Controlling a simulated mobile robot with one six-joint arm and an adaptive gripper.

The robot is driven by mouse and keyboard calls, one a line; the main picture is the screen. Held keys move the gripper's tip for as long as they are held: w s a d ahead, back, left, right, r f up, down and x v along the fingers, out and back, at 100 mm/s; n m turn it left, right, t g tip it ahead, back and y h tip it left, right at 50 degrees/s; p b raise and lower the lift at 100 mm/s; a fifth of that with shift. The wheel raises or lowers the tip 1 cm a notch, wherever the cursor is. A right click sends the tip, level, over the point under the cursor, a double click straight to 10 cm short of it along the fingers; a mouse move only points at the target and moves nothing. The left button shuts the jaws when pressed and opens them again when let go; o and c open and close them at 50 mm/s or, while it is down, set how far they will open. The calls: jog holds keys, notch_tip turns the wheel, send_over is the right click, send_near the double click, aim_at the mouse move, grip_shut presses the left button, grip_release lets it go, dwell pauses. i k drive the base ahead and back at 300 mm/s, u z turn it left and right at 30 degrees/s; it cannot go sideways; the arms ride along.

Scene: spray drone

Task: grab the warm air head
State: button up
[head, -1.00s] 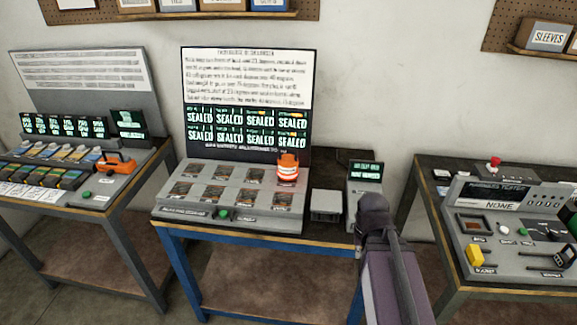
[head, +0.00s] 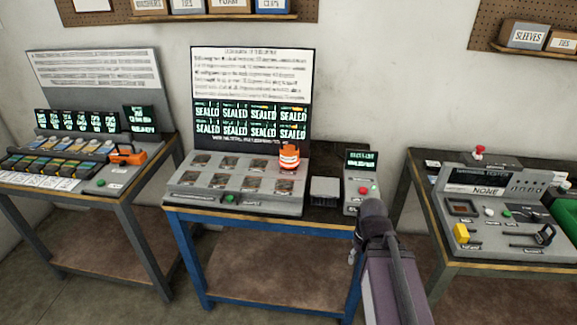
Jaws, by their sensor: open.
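An orange piece with white bands (head: 289,158) stands upright at the back right corner of the grey sloped panel (head: 187,182) on the middle bench. A low orange tool with a dark end (head: 127,154) sits on the right side of the left bench's panel. No readable label shows which of the two is the warm air head. My purple and dark arm rises from the lower right, in front of the middle bench's right end, well apart from both orange things. My gripper's jaws do not show; the arm hides that area.
The middle bench (head: 262,216) also bears a grey block (head: 325,189) and a small control box with a red button (head: 362,189). A display reading SEALED (head: 250,121) stands behind the panel. The right bench (head: 470,262) carries a tester. Floor gaps separate the benches.

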aim_at(290, 160)
jog(key=k, duration=0.95)
jog(key=z, duration=0.5)
jog(key=i, duration=2.15)
jog(key=u, duration=0.15)
